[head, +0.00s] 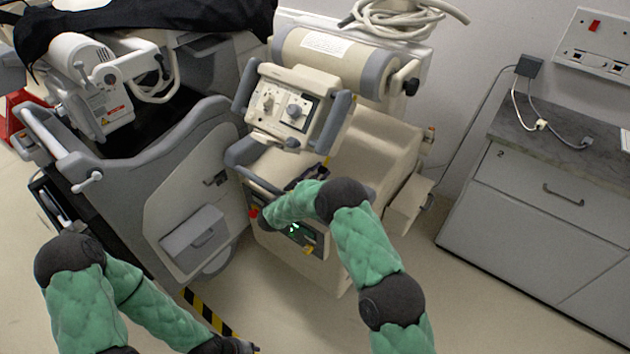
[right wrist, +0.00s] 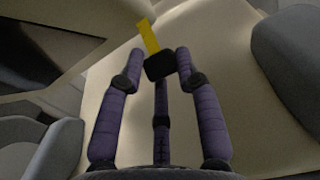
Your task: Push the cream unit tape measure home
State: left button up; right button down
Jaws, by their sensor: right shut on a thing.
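The tape measure shows in the right wrist view as a small black block (right wrist: 160,66) with a yellow strip (right wrist: 148,37) slanting up and left from it. My right gripper (right wrist: 160,62) is shut on the black block, its purple fingers around it, over a cream surface of the cream unit (right wrist: 225,60). In the head view the right gripper (head: 312,172) is small and partly hidden by my green forearm, in front of the cream unit (head: 375,145). A speck of yellow (head: 326,161) shows beside it. My left arm ends low at the bottom edge; its gripper (head: 238,347) is unclear.
The control panel (head: 285,108) with grey handles stands just above the right gripper. A grey cart (head: 190,190) is close on the left. A grey cabinet (head: 550,200) is at the right. Open floor lies between the cream unit and the cabinet.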

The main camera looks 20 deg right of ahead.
jog(key=c, duration=0.9)
grip_release()
jog(key=shift+d+r, duration=0.1)
jog(key=shift+r, duration=0.1)
jog(key=shift+s+f, duration=0.1)
jog(key=v, duration=1.2)
